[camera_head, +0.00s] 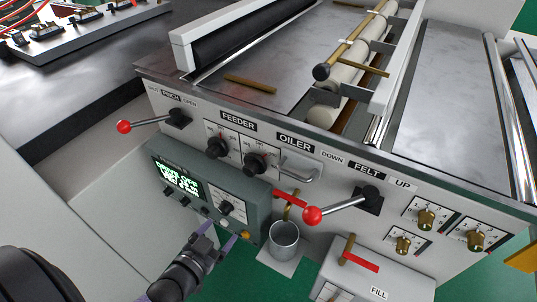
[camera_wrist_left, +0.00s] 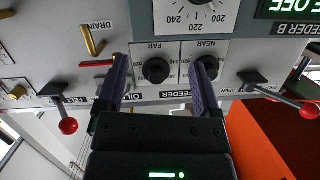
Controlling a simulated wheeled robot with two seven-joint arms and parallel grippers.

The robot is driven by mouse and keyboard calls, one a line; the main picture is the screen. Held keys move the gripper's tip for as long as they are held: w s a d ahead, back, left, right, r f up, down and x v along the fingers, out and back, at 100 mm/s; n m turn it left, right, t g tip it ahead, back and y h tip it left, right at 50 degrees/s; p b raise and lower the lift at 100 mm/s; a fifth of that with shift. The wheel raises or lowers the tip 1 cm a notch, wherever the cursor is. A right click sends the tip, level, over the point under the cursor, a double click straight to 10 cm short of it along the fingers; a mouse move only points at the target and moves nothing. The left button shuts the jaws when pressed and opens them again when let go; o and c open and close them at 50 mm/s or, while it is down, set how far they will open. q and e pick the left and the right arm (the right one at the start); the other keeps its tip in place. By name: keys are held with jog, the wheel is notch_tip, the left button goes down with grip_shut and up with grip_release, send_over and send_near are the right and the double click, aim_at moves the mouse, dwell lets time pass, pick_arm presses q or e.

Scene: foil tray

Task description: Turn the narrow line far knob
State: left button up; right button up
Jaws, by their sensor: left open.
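The feeder panel has two black round knobs side by side. The far knob (camera_head: 255,162) is the right one in the head view and sits under the FAR label in the wrist view (camera_wrist_left: 157,71). The near knob (camera_head: 217,146) is to its left; it also shows in the wrist view (camera_wrist_left: 205,68). The narrow line on a knob is too small to make out. My left gripper (camera_head: 217,236) is open and empty, below the knobs and in front of the grey control box. In the wrist view its fingers (camera_wrist_left: 163,64) appear on either side of the far knob, apart from it.
The grey control box (camera_head: 172,163) with a green display juts out below the knobs. Red-ball levers (camera_head: 123,127) (camera_head: 312,215) stick out to either side. A metal cup (camera_head: 284,238) stands under the drain valve. A handle (camera_head: 300,165) is right of the knobs.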

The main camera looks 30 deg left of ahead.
aim_at(248, 173)
pick_arm(q)
notch_tip(248, 173, up, 8)
jog(key=w+t, duration=0.3)
jog(key=shift+h, duration=0.4)
jog(key=w, duration=0.2)
jog(key=w+b, duration=0.1)
jog(key=w, duration=0.2)
jog(key=w+d, duration=0.1)
jog(key=w, duration=0.2)
jog(key=shift+d+b, duration=0.1)
jog(key=shift+b, duration=0.2)
jog(key=shift+w+r, duration=0.15)
jog(key=shift+w, duration=0.55)
pick_arm(e)
jog(key=shift+w+d+f, duration=0.15)
jog(key=shift+f, duration=0.25)
pick_arm(q)
grip_shut()
pick_arm(e)
jog(key=shift+d, duration=0.1)
